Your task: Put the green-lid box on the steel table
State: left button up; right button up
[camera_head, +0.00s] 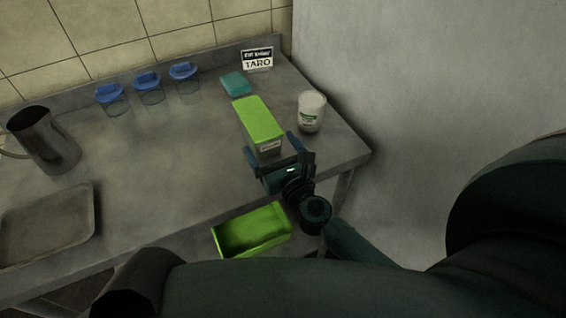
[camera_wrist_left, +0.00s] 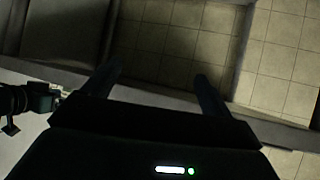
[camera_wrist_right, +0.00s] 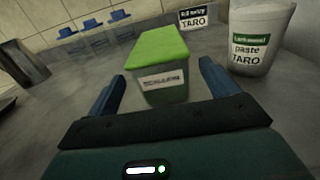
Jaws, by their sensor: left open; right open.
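The green-lid box (camera_head: 258,118) stands upright on the grey steel table (camera_head: 185,165), towards its right end. In the right wrist view the box (camera_wrist_right: 163,75) has a bright green lid and a white label on its near side. My right gripper (camera_head: 271,146) is open at the near end of the box, one blue finger on each side, with gaps visible between fingers and box. My left gripper (camera_wrist_left: 157,78) is open and empty in the left wrist view, over tiled floor and a dark ledge. It cannot be made out in the head view.
A white paste tub (camera_head: 311,111) stands right of the box. A teal block (camera_head: 235,83) and a TARO sign (camera_head: 257,59) are behind. Blue-lidded jars (camera_head: 149,87), a metal jug (camera_head: 45,140) and a tray (camera_head: 48,222) are left. A lime bin (camera_head: 252,230) is near the front edge.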

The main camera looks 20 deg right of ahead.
jog(key=s+b, duration=0.1)
jog(key=s, duration=0.4)
jog(key=shift+d+f, duration=0.1)
jog(key=shift+f, duration=0.05)
jog(key=shift+s, duration=0.75)
jog(key=shift+r, duration=0.2)
jog(key=s+a+n+g+y, duration=0.4)
jog(key=a+n, duration=0.1)
jog(key=n, duration=0.8)
jog(key=s+a+n+g+y, duration=0.3)
jog(key=a+n+y, duration=0.2)
jog(key=n, duration=0.7)
jog(key=s+d+f+n+g+h, duration=0.3)
jog(key=s+d+n+g+h, duration=0.15)
jog(key=s+d+n, duration=0.2)
jog(key=s+d+f+n+g+h, duration=0.3)
jog(key=s+d+n+h, duration=0.2)
jog(key=d+n, duration=0.15)
jog(key=w+a+f+t+y+p, duration=0.1)
jog(key=w+a+f+t+y, duration=0.2)
jog(key=w+a+f+t, duration=0.2)
jog(key=shift+w+a+n+t, duration=0.3)
jog(key=shift+w+a+t, duration=0.3)
jog(key=shift+a+t, duration=0.45)
